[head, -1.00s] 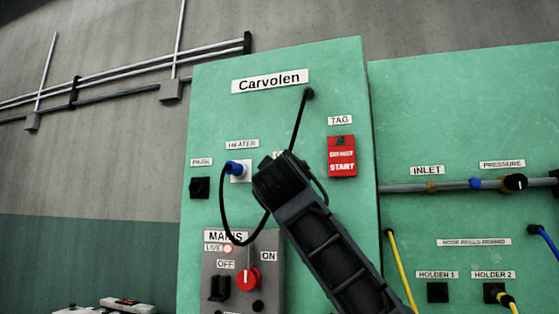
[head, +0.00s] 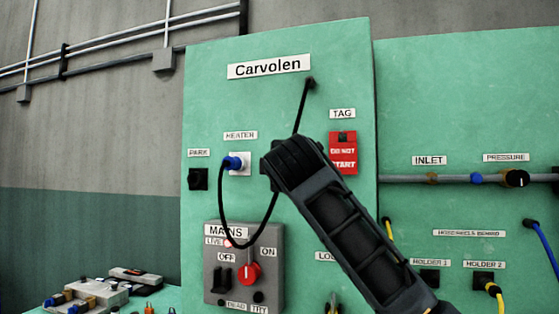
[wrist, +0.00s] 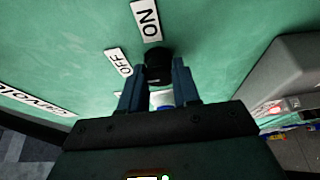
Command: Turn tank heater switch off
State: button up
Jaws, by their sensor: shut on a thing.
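My gripper (wrist: 158,82) is shut on a small black knob (wrist: 158,64) on the green panel (head: 220,110). One finger is on each side of the knob in the wrist view. An ON label (wrist: 147,20) and an OFF label (wrist: 119,62) stand beside the knob. I cannot make out a pointer on it. In the head view my gripper (head: 270,168) is against the panel, just right of the white heater socket (head: 241,164) with its blue plug (head: 231,163), and hides the knob.
A grey mains box (head: 270,290) with a red knob (head: 249,273) is below left. A black cable (head: 225,213) loops from the blue plug behind my gripper. A red tag (head: 343,158) hangs to the right. A grey pipe (head: 425,179) crosses the right panel.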

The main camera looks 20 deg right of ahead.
jog(key=shift+f, duration=0.1)
dwell(0.4)
jog(key=o, duration=1.1)
jog(key=shift+c, duration=0.2)
jog(key=b+v, duration=0.2)
jog(key=v, duration=0.5)
jog(key=shift+s+a, duration=0.15)
jog(key=shift+s, duration=0.25)
